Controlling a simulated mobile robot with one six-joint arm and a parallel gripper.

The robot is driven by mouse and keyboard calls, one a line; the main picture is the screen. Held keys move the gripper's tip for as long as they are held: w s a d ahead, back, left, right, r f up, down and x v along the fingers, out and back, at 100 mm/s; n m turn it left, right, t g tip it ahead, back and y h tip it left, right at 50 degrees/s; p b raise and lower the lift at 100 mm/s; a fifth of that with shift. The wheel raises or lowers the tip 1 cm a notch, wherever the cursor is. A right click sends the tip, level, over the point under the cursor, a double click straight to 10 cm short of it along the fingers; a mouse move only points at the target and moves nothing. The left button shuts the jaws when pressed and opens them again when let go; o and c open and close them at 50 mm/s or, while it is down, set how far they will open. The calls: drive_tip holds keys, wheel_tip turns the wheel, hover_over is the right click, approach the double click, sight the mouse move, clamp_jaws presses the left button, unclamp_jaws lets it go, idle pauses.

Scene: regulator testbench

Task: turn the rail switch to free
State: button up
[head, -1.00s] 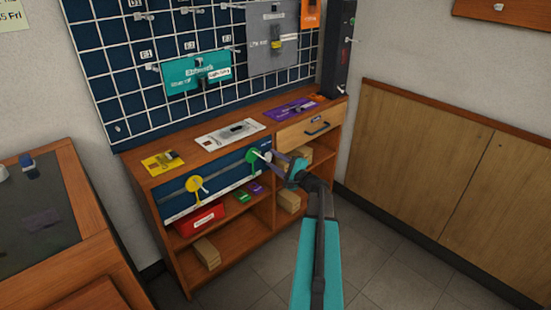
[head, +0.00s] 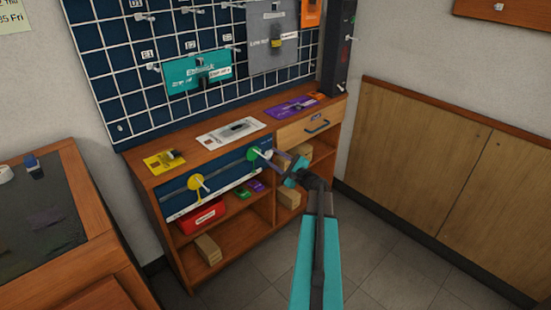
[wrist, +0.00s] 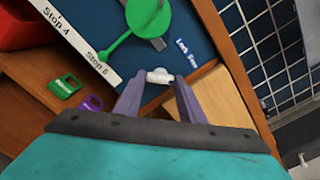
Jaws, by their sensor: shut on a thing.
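The blue rail panel (head: 222,176) is on the front of the wooden bench. A small white knob, which looks like the rail switch (wrist: 160,76), sits near the panel's right end beside a "Lock Free" label (wrist: 187,52). My gripper (wrist: 158,82) is shut on this knob, with one purple finger on each side. In the head view my gripper (head: 270,154) reaches the panel from the right. A green disc with an arm (wrist: 145,18) is just beyond the knob. I cannot tell which way the switch points.
A yellow disc (head: 195,182) sits further left on the rail. A drawer (head: 311,128) is right of the panel. Shelves below hold a red box (head: 200,216) and wooden blocks (head: 208,249). The floor in front is clear.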

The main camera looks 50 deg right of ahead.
drive_tip(key=o, duration=1)
drive_tip(key=shift+a, duration=0.15)
drive_tip(key=shift+o, duration=0.2)
drive_tip(key=shift+s, duration=0.15)
drive_tip(key=s, duration=1.3)
drive_tip(key=shift+s+a+p, duration=0.25)
drive_tip(key=shift+a+p, duration=0.1)
drive_tip(key=shift+a, duration=0.1)
